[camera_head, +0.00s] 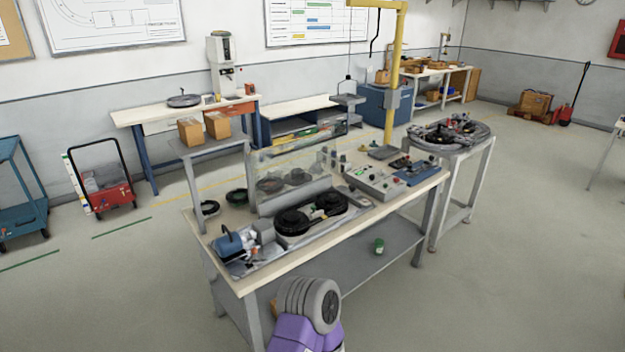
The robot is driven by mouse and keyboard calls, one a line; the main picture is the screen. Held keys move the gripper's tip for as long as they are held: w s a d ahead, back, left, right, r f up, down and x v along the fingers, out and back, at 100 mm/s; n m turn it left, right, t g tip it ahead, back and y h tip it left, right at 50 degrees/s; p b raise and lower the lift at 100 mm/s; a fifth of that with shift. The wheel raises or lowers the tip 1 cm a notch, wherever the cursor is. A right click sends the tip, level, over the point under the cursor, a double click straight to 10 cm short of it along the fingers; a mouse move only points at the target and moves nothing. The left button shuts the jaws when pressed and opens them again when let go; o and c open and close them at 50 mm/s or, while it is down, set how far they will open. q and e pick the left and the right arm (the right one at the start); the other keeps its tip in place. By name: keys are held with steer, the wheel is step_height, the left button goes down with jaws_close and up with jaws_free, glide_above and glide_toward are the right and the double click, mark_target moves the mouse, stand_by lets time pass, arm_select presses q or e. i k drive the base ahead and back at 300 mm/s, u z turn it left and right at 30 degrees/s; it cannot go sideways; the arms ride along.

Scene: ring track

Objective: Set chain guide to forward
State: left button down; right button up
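The workbench (395,218) stands ahead of me. It carries a black chain-like assembly with two round black parts (292,221) near its front middle. A grey block or plate (290,198) runs behind that assembly. A control box (375,182) with knobs and buttons sits to its right. A blue device (229,243) stands at the bench's front left corner. I cannot tell which part is the chain guide or how it is set; it is too small. A purple and grey link, apparently of my own arm, shows at the bottom, below the bench's front edge. Neither gripper is in view.
A red cart (107,190) stands at left. The floor at right is clear.

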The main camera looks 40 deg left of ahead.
mark_target(314, 214)
steer(key=u, duration=0.6)
steer(key=i, duration=1.65)
steer(key=u, duration=0.35)
